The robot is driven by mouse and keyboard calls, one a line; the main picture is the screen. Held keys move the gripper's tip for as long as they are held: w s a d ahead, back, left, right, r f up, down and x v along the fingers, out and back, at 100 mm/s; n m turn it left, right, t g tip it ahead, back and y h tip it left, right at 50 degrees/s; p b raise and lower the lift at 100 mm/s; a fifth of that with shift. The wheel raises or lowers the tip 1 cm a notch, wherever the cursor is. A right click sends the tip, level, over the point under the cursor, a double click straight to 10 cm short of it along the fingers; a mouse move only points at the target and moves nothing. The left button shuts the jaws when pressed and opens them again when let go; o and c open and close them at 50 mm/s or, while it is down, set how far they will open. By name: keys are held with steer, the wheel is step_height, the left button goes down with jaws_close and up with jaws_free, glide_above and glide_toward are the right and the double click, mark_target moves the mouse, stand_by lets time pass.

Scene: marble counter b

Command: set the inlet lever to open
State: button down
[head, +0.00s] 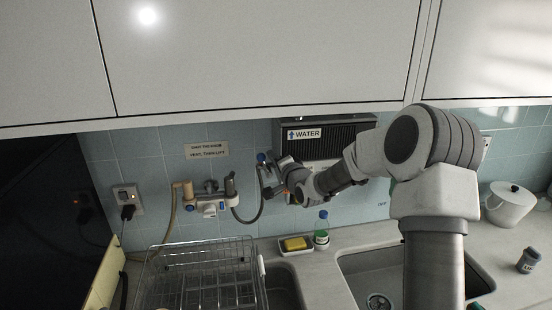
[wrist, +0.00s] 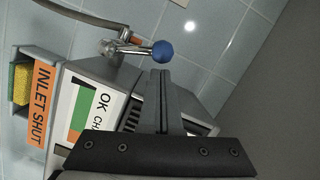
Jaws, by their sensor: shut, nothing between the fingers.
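The inlet lever is a short metal bar with a blue ball knob (wrist: 162,51), on a metal valve fitting (wrist: 112,48) at the top of the wrist view. An orange label reading "INLET SHUT" (wrist: 40,104) shows at the left. In the head view my gripper (head: 268,180) is near the valve, and the wrist hides part of it.
The dark WATER unit (head: 340,142) hangs under the white cabinets. A grey hose (head: 258,212) runs left to wall taps (head: 209,198). A dish rack (head: 205,275), a yellow sponge (head: 296,243), a bottle (head: 322,228) and a sink (head: 380,280) lie below.

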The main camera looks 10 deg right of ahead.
steer(key=shift+a+n+b, duration=0.5)
steer(key=shift+n+b, duration=0.2)
steer(key=shift+b, duration=0.45)
steer(key=a+f+n+g+h+b, duration=0.1)
steer(key=a+f+n+h+b, duration=0.2)
steer(key=a+n+b, duration=0.3)
steer(key=n+b, duration=0.3)
steer(key=b, duration=0.4)
steer(key=shift+s+a+f, duration=0.15)
steer(key=shift+s+f, duration=0.1)
steer(key=shift+f, duration=0.1)
steer(key=shift+a+f, duration=0.15)
steer(key=shift+s+b, duration=0.2)
steer(key=shift+b, duration=0.1)
stand_by(0.4)
